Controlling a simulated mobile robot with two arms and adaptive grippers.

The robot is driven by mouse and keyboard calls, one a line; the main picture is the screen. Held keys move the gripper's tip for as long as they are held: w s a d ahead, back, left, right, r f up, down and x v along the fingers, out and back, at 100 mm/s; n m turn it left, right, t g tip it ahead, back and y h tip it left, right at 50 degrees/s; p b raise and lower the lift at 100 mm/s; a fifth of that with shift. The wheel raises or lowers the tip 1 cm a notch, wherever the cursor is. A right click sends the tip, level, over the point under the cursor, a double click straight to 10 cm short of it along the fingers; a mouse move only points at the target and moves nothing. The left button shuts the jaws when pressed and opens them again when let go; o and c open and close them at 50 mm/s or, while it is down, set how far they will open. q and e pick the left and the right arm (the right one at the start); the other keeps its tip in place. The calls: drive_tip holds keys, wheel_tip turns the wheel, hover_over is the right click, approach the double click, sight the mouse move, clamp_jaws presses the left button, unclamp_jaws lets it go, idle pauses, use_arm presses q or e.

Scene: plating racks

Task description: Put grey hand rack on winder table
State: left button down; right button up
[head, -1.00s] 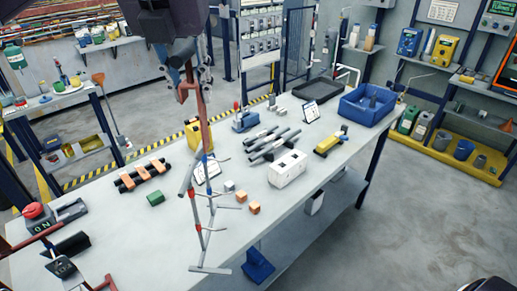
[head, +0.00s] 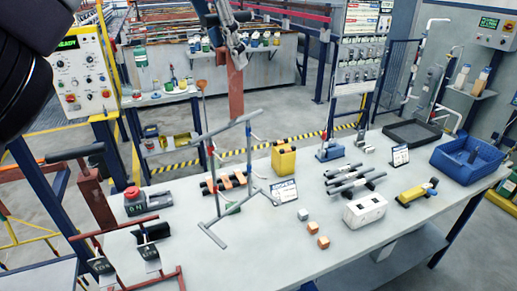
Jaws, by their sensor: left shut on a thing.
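The grey hand rack (head: 249,152) is a thin frame with grey bars and small side hooks. It hangs upright and slightly turned in the middle of the head view. The winder table (head: 285,255) is the long pale bench under the rack. The rack's lower bar shows against the left half of the tabletop; I cannot tell whether it touches. My right gripper is not in view.
A red rack frame (head: 178,270) with dark plates stands at the lower left. Orange blocks on dark rods, a yellow can (head: 283,160), a sign (head: 284,191), small cubes and a white box (head: 365,209) are close by. A blue bin (head: 467,161) stands at the far right.

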use_arm(q)
drive_tip(key=b, duration=0.1)
hover_over(233, 125)
wheel_tip(233, 125, down, 5)
drive_tip(key=shift+f, duration=0.2)
wheel_tip(233, 125, down, 9)
drive_tip(key=shift+f+p, duration=0.1)
drive_tip(key=shift+p, duration=0.25)
wheel_tip(233, 125, down, 4)
drive_tip(key=shift+f+p, duration=0.2)
drive_tip(key=shift+p, duration=0.3)
drive_tip(key=shift+f, duration=0.2)
drive_tip(key=c, duration=1.6)
unclamp_jaws()
drive_tip(key=shift+s, duration=0.1)
drive_tip(key=shift+r, duration=0.1)
